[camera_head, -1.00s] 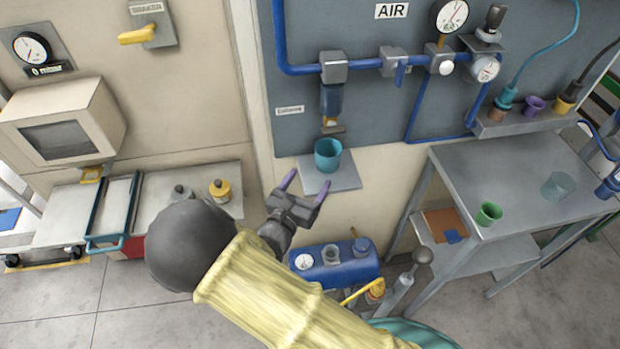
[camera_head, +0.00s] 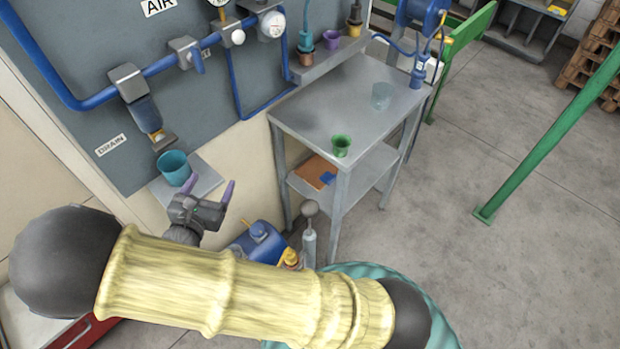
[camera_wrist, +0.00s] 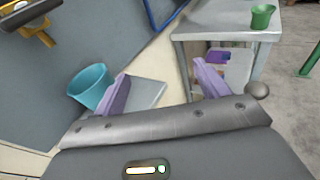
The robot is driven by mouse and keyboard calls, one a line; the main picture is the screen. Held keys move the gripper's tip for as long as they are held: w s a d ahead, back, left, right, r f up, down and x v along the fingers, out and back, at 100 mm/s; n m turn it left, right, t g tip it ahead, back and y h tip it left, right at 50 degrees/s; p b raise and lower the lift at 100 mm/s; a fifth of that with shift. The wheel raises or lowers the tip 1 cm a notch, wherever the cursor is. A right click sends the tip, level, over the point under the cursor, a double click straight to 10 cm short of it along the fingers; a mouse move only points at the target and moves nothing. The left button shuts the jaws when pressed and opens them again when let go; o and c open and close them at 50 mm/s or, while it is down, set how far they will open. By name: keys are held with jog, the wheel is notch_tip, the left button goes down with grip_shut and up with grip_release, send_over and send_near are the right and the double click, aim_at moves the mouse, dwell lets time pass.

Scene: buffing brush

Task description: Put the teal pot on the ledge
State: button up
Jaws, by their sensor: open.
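The teal pot (camera_head: 172,168) stands upright on a small grey wall shelf (camera_head: 207,175) under the drain valve. My gripper (camera_head: 208,188) is open and empty, just in front and to the right of the pot, fingers pointing toward the wall. In the wrist view the teal pot (camera_wrist: 90,86) is left of my gripper (camera_wrist: 158,78), outside the fingers; the left finger overlaps its right edge in the picture. Whether they touch I cannot tell. A grey ledge (camera_head: 325,62) on the wall panel holds a brown pot, a purple pot (camera_head: 331,40) and a yellow one.
A grey metal table (camera_head: 315,110) stands right of the shelf with a green pot (camera_head: 341,146) and a translucent pot (camera_head: 382,96). A blue tank (camera_head: 258,240) is below my gripper. Blue pipes (camera_head: 100,98) cross the panel. Open floor is at the right.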

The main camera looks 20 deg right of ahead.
jog(key=s+d+m+g, duration=0.3)
jog(key=d+m+g, duration=0.45)
jog(key=d, duration=0.25)
jog(key=s+d+m+g, duration=0.4)
jog(key=d+m+g, duration=0.2)
jog(key=d+m, duration=0.3)
jog(key=s+d+r+m+t+y, duration=0.1)
jog(key=s+d+r+m+y, duration=0.2)
jog(key=m, duration=1)
jog(key=shift+s+d+r+y, duration=0.2)
jog(key=shift+d+r+y, duration=1.25)
jog(key=shift+r+y, duration=0.45)
jog(key=shift+m+t, duration=0.25)
